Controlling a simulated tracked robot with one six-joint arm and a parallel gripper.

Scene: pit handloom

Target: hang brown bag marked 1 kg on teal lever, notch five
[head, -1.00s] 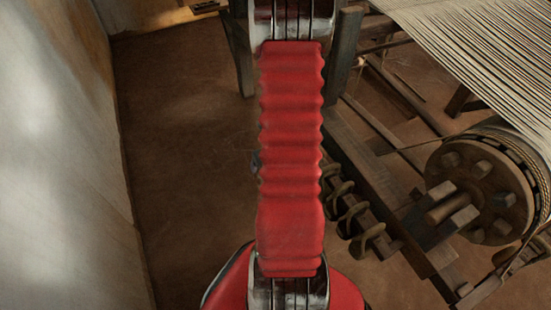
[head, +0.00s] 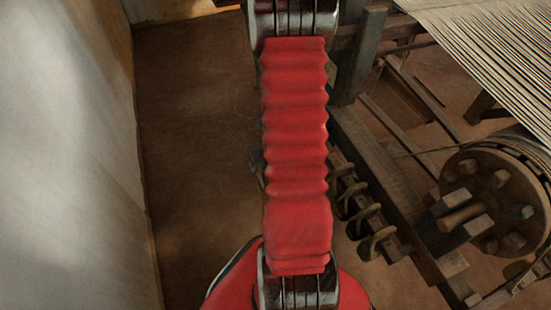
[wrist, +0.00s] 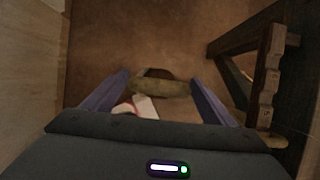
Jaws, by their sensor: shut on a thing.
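My gripper (wrist: 160,82) shows in the wrist view with its two purple-blue fingers on either side of a dull brown bag (wrist: 162,90). It is shut on this bag, which has a dark loop-like opening at its top. A white patch (wrist: 146,107) with some red beside it shows just below the bag in the picture; I can read no mark. In the head view my red-sleeved arm hides the gripper and bag, apart from a small bluish bit at the sleeve's left edge. No teal lever shows in either view.
In the wrist view a notched wooden post (wrist: 270,75) stands close on the right, and a pale wall (wrist: 30,70) is at left. In the head view the loom's wooden wheel (head: 495,200), coils (head: 360,215) and warp threads (head: 490,45) lie right. Brown floor (head: 195,150) is clear at left.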

